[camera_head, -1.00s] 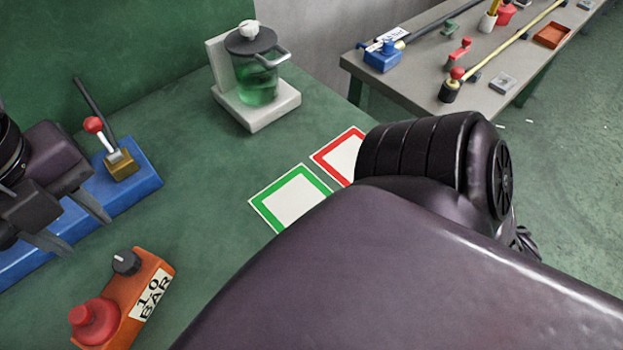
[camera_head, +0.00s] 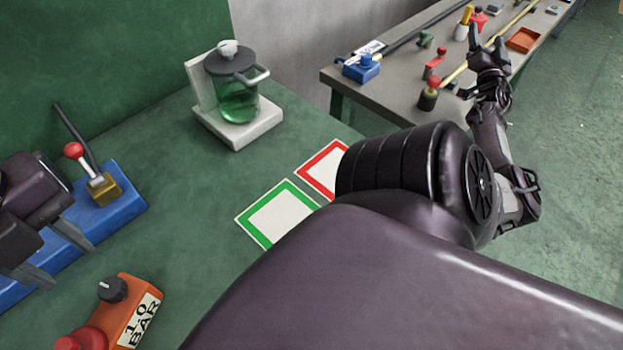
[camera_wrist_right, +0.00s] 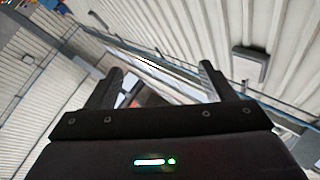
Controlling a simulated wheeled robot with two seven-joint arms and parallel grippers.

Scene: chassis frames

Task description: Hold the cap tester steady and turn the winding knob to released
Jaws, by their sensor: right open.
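The orange device (camera_head: 128,322) marked "1.0 BAR", which looks like the cap tester, stands at the lower left of the head view. It carries a black knob (camera_head: 112,288) with a pale mark on top and a red part (camera_head: 80,340) cut by the lower edge. My left gripper (camera_head: 68,268) is open, its fingers apart above the blue base, up and left of the orange device and not touching it. My right gripper (camera_head: 487,36) is open and empty, raised at the upper right, far from the device. Its spread fingers also show in the right wrist view (camera_wrist_right: 160,82), facing ridged panels.
A blue base (camera_head: 125,205) with a red-tipped lever lies behind my left gripper. A green-liquid vessel on a white stand (camera_head: 238,130) is at the back. Green-framed (camera_head: 250,225) and red-framed (camera_head: 310,180) cards lie mid-bench. A grey table (camera_head: 400,98) holds several tools.

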